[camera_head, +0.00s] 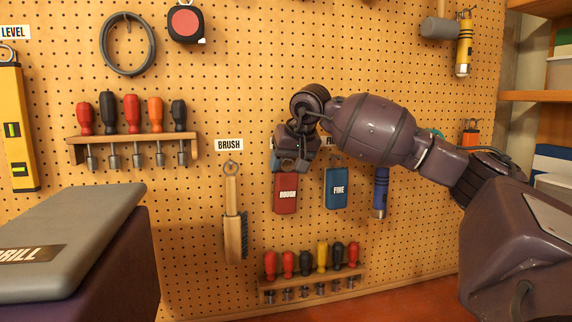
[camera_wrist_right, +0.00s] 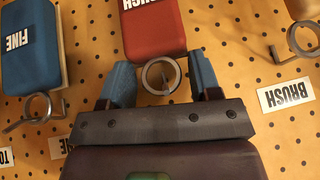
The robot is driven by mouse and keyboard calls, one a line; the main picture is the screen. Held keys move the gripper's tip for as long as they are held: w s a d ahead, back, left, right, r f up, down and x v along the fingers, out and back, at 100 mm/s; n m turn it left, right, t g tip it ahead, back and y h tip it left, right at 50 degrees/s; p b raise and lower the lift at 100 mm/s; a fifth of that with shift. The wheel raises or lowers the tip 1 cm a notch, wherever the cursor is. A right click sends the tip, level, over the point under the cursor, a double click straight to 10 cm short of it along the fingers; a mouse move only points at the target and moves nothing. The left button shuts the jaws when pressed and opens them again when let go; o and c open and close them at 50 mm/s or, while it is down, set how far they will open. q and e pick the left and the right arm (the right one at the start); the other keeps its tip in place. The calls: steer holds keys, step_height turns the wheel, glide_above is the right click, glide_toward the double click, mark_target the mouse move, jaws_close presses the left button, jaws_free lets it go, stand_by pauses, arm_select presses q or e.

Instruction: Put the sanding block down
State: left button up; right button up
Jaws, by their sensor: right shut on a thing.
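The red sanding block (camera_head: 286,194), marked ROUGH, hangs upright against the pegboard, just below my right gripper (camera_head: 288,163). In the right wrist view the red block (camera_wrist_right: 153,28) lies just beyond the blue fingertips, and a metal ring (camera_wrist_right: 161,76) at its end sits between them. My right gripper is shut on the block by this ring. The blue sanding block (camera_head: 336,188), marked FINE, hangs to its right; it also shows in the right wrist view (camera_wrist_right: 32,42). Whether the red block rests on a hook is hidden. My left gripper is not in view.
A wooden brush (camera_head: 233,215) hangs left of the red block. A rack of small screwdrivers (camera_head: 312,283) is below, and a blue flashlight (camera_head: 380,192) hangs right of the FINE block. A grey-lidded DRILL case (camera_head: 70,240) fills the lower left.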

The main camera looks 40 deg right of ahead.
steer(key=o, duration=0.9)
steer(key=shift+o, duration=1.4)
steer(key=shift+f+b, duration=0.35)
steer(key=shift+b, duration=0.15)
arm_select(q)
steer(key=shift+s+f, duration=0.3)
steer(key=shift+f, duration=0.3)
arm_select(e)
steer(key=v, duration=1.1)
steer(key=shift+w+r, duration=0.2)
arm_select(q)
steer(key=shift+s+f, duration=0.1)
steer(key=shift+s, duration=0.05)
